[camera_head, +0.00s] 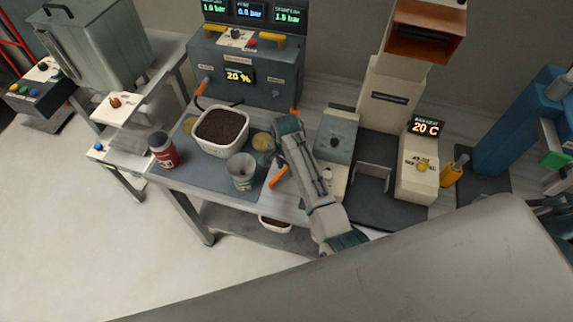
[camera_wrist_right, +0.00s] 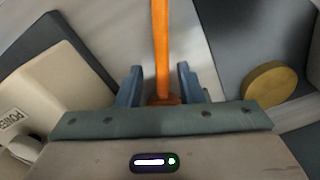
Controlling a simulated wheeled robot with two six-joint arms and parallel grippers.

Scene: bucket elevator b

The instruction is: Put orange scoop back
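The orange scoop (camera_head: 278,177) shows in the head view as a short orange piece beside the metal cup, just below my right gripper (camera_head: 268,159). In the right wrist view its long straight orange handle (camera_wrist_right: 161,45) runs between the two blue fingers of my right gripper (camera_wrist_right: 160,80). A narrow gap shows on each side of the handle, so the fingers are apart around it and not visibly closed on it. The scoop's bowl cannot be made out. My left gripper is not in view.
A white tub of dark granules (camera_head: 205,145), a metal cup (camera_head: 241,172) and a red jar (camera_head: 163,150) stand on the bench left of my right gripper. A machine with a 20 C display (camera_head: 417,165) stands right. A round yellow disc (camera_wrist_right: 270,84) lies nearby.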

